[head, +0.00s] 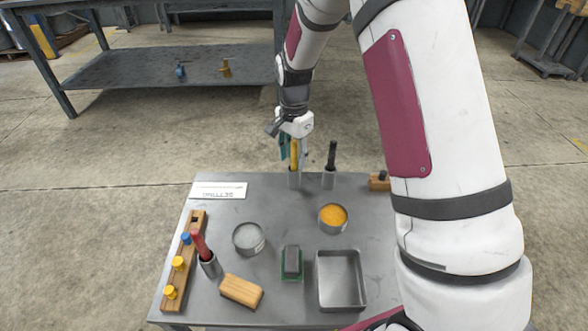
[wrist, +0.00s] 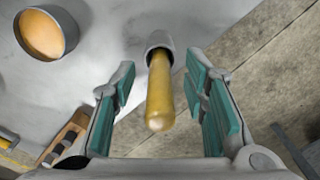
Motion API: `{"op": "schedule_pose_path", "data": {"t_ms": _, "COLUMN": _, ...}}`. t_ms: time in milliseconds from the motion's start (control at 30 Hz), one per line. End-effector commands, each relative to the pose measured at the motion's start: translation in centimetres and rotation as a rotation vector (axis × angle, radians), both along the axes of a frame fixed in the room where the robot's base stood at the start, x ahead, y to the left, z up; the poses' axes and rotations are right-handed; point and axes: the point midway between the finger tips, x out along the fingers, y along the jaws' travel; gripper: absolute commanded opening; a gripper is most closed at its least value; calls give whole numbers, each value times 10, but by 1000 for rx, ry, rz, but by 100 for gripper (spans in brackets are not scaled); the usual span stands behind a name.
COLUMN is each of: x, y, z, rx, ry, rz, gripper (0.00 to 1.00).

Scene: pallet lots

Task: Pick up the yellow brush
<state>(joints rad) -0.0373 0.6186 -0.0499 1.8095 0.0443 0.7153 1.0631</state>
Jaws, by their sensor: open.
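The yellow brush (head: 294,154) stands upright in a grey cup (head: 294,180) at the back edge of the metal table. In the wrist view its yellow handle (wrist: 160,95) points up toward the camera, with its lower end inside the cup (wrist: 159,43). My gripper (head: 293,145) is above the cup at the handle. In the wrist view my gripper (wrist: 165,95) is open, with one teal-padded finger on each side of the handle and gaps between. The brush's lower end is hidden in the cup.
A black-handled tool (head: 332,154) stands in a second cup close on the right. A red-handled one (head: 199,244) stands front left. Bowls of grey (head: 249,238) and orange (head: 333,217) material, a wooden block (head: 241,290), an empty tray (head: 341,281) and a peg rack (head: 184,262) share the table.

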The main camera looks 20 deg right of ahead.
Motion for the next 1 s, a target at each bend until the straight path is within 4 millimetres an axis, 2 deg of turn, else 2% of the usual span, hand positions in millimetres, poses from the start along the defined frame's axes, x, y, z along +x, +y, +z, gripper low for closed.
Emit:
{"op": "schedule_pose_path", "data": {"t_ms": 200, "x": 0, "y": 0, "z": -1, "rx": 0, "ry": -1, "rz": 0, "gripper": 40}}
{"op": "schedule_pose_path", "data": {"t_ms": 367, "x": 0, "y": 0, "z": -1, "rx": 0, "ry": -1, "rz": 0, "gripper": 4}}
{"op": "schedule_pose_path", "data": {"t_ms": 400, "x": 0, "y": 0, "z": -1, "rx": 0, "ry": -1, "rz": 0, "gripper": 0}}
{"op": "schedule_pose_path", "data": {"t_ms": 767, "x": 1, "y": 0, "z": 3, "rx": 0, "ry": -1, "rz": 0, "gripper": 0}}
{"op": "schedule_pose_path", "data": {"t_ms": 867, "x": 1, "y": 0, "z": 14, "rx": 0, "ry": -4, "rz": 1, "gripper": 0}}
{"op": "schedule_pose_path", "data": {"t_ms": 1000, "x": 1, "y": 0, "z": 40, "rx": 0, "ry": -4, "rz": 1, "gripper": 0}}
